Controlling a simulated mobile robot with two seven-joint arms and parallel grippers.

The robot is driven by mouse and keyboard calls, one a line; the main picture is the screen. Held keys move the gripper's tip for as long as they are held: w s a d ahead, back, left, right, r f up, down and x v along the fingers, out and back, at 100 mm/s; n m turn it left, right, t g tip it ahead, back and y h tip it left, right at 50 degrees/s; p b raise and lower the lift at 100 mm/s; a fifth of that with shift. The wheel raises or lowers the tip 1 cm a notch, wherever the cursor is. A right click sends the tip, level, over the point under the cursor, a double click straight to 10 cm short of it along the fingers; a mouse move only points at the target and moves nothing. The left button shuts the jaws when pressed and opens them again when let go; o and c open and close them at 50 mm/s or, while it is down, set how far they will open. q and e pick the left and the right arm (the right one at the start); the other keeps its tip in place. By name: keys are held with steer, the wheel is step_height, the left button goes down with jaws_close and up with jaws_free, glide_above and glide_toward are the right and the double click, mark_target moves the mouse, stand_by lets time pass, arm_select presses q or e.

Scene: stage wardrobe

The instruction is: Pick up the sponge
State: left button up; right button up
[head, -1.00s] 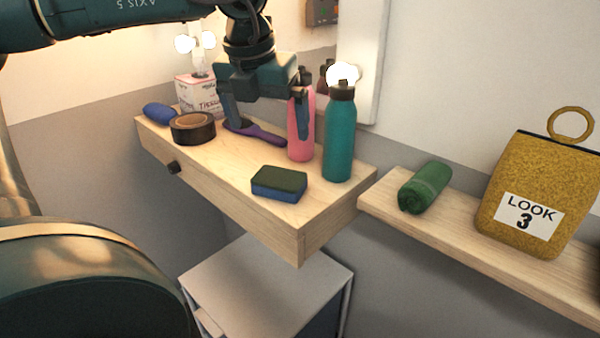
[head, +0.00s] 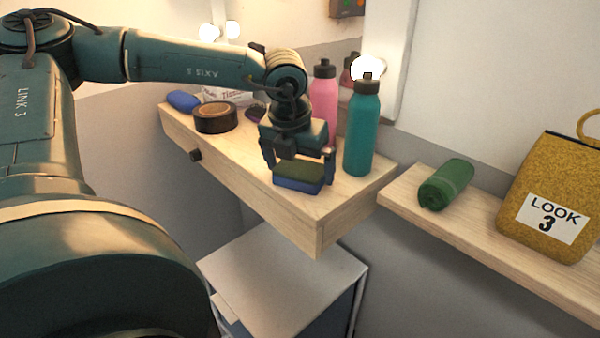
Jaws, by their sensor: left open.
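The sponge (head: 298,180) has a dark green top and a blue lower layer. It lies on the wooden drawer shelf (head: 322,208) near its front right corner. My left gripper (head: 299,168) points down over the sponge. It is open, with one finger at the sponge's left side and the other at its right side. Part of the sponge's top is hidden behind the gripper body. I cannot tell whether the fingers touch it. My right gripper is not in view.
A teal bottle (head: 362,130) stands close right of the gripper, with a pink bottle (head: 324,95) behind. A tape roll (head: 215,118) and a blue object (head: 183,100) lie left. A green roll (head: 446,184) and a yellow bag (head: 553,190) are on the right shelf.

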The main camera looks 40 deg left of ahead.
arm_select(q)
steer(key=shift+f, duration=0.1)
steer(key=c, duration=0.8)
